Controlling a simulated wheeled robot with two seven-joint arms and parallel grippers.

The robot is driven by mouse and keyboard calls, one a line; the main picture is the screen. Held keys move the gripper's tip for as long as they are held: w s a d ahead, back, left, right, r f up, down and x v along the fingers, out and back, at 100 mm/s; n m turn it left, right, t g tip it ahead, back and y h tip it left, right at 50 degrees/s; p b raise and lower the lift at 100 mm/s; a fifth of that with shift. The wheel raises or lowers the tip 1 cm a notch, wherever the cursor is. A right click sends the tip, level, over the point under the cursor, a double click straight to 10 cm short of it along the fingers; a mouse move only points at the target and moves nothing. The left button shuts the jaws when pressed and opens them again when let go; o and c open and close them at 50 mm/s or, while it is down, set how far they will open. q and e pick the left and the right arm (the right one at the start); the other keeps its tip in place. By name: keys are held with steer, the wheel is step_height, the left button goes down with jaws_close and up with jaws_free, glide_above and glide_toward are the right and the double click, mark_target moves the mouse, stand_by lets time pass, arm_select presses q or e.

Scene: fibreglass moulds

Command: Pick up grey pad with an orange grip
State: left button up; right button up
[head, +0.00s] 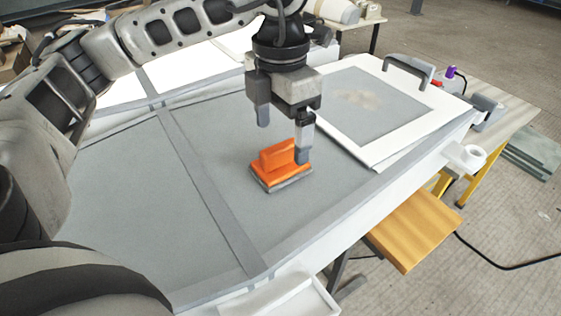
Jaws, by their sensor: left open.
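The grey pad with an orange grip (277,162) lies flat on the grey mould surface near the middle of the head view. Its orange block handle stands up on an orange plate, and a thin grey layer shows along the bottom edge. My left gripper (284,140) hangs above it, pointing down, with its two fingers apart. One finger is behind and left of the grip; the other is at its right end, hiding part of it. I cannot tell whether this finger touches it. My right gripper does not show.
A white-framed panel (383,146) with a dark handle (408,70) lies right of the gripper. A raised grey strip (203,182) crosses the mould at left. A white tape roll (466,157), a purple-capped item (451,73) and a wooden board (417,229) are at right.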

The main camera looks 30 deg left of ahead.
mark_target(280, 146)
arm_select(q)
steer(key=shift+s+f+p, duration=0.1)
steer(key=shift+f+p, duration=0.35)
steer(key=shift+f, duration=2.5)
steer(key=c, duration=1.1)
